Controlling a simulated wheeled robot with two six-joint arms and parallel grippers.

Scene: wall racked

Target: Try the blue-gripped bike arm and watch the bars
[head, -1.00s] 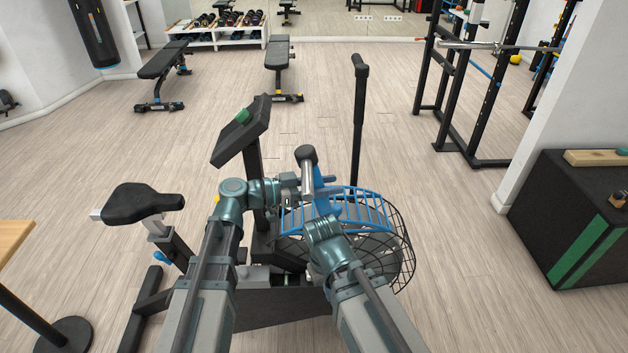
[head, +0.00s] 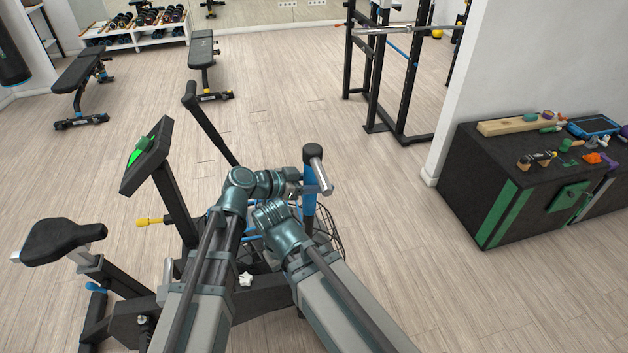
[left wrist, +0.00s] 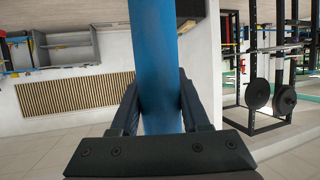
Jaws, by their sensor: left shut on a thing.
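The bike's blue-gripped arm (head: 309,200) stands near upright at the middle of the head view, with a black-capped top (head: 313,153). My left gripper (head: 295,187) is shut around its blue shaft. In the left wrist view the blue shaft (left wrist: 157,70) runs up between both fingers. The bike's console (head: 152,165) is at the left, with a bright green patch (head: 135,157) on its screen. The black-gripped arm (head: 212,130) leans to the left behind it. My right arm's wrist is beside the left one; its fingertips are hidden.
The bike seat (head: 62,240) is at the left. The caged fan (head: 325,235) is partly hidden behind my arms. A black cabinet (head: 480,190) with small objects on top stands at the right. Benches and a rack stand farther back, with open floor between.

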